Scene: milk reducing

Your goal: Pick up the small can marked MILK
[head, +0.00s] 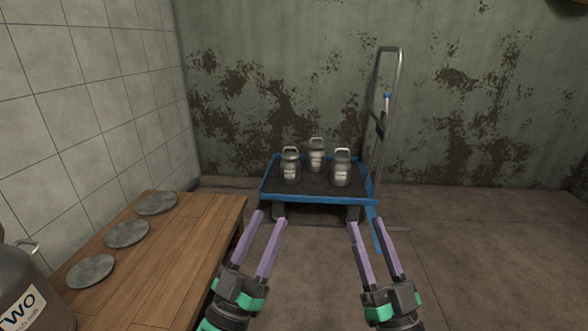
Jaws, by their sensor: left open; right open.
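Three small metal milk cans with pale labels stand upright on a blue-framed cart: a left can (290,168), a rear middle can (317,157) and a right can (341,169). Their labels are too small to read, so I cannot tell which is marked MILK. My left gripper (271,216) is open and empty, in front of the cart and to the right of the wooden table. My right gripper (371,224) is open and empty, in front of the cart's right front corner. Neither gripper touches a can.
The cart (320,199) has a tall metal handle (399,110) on its right. A wooden table (195,240) at left bears several round grey discs (126,234). A large can labelled "WO" (30,292) is cut off at the left edge. The floor (480,250) at right is clear.

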